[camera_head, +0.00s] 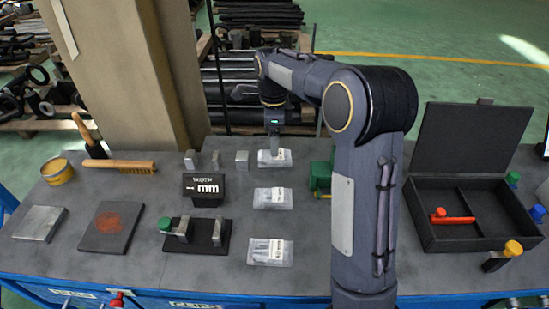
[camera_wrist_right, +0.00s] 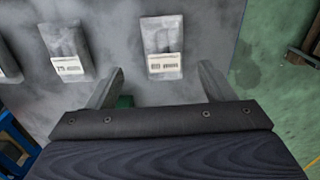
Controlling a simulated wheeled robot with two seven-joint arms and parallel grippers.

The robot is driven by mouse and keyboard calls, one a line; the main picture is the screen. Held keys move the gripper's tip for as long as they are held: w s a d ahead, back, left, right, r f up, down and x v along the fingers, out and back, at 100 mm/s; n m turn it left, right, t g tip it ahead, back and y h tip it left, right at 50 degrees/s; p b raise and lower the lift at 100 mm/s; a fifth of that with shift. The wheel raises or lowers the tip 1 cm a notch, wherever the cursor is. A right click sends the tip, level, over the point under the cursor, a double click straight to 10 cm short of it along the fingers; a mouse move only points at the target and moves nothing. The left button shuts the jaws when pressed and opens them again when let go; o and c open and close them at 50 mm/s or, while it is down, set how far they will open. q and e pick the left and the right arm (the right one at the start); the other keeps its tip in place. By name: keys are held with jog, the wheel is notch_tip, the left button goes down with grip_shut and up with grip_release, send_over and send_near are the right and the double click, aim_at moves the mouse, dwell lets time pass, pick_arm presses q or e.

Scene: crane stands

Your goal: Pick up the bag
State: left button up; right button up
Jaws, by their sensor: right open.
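Three clear bags with white labels lie in a column on the grey table: the far bag (camera_head: 275,158), the middle bag (camera_head: 273,198) and the near bag (camera_head: 270,252). My right gripper (camera_wrist_right: 160,78) is open and empty. In the right wrist view the far bag (camera_wrist_right: 162,45) lies just ahead of the fingertips, between their lines, and the middle bag (camera_wrist_right: 68,48) lies to the left. In the head view the right wrist hangs above the far bag's back edge; the fingers are hard to make out there. My left gripper is not in view.
Metal blocks (camera_head: 217,160) and a black "mm" display (camera_head: 205,187) stand left of the bags. A green object (camera_head: 320,177) is partly hidden behind my right arm. An open black case (camera_head: 463,236) sits right. A beige pillar (camera_head: 122,75) rises behind the table.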

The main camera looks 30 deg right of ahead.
jog(key=f, duration=0.7)
jog(key=shift+w+d+f, duration=0.1)
jog(key=shift+w+d, duration=0.1)
jog(key=shift+c, duration=0.4)
jog(key=c, duration=1.1)
notch_tip(320, 180, up, 10)
jog(key=shift+f, duration=0.1)
jog(key=shift+c, duration=0.2)
jog(key=shift+s, duration=0.1)
